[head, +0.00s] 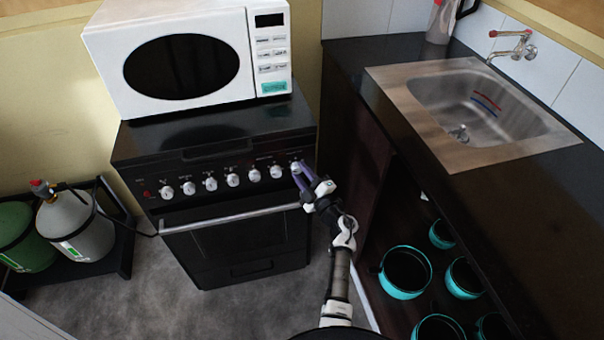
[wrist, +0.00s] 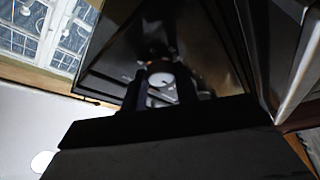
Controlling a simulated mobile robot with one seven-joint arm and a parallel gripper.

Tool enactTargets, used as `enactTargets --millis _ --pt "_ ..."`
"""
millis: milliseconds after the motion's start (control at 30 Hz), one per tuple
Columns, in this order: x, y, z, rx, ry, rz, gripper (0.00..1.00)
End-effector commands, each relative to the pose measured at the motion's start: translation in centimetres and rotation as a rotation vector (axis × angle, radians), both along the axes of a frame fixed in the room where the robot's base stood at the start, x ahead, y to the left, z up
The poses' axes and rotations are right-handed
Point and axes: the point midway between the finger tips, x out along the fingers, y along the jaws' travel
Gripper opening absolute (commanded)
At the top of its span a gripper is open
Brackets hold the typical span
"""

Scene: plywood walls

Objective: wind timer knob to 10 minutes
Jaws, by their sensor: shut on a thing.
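The black stove (head: 235,200) has a row of several white knobs on its front panel. My gripper (head: 300,171) is at the right end of that row, its purple fingers around the rightmost knob (head: 295,165). In the wrist view the white round knob (wrist: 160,79) sits between the two dark fingers of my gripper (wrist: 170,88), and they are shut on it. The knob's markings and its exact angle are too small and dark to read. I cannot tell which knob is labelled as the timer.
A white microwave (head: 190,55) stands on the stove top. The stove's oven handle (head: 230,218) runs below the knobs. A dark counter with a sink (head: 480,105) is at the right, with teal pots (head: 405,272) on the shelf below. Gas cylinders (head: 75,230) stand at the left.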

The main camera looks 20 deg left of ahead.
Motion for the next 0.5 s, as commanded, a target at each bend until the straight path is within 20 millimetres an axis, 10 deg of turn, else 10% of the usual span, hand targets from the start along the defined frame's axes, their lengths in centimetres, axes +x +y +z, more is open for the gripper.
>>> enactTargets --millis 500 --pt "0.00 0.00 0.01 -0.031 -0.019 0.001 0.07"
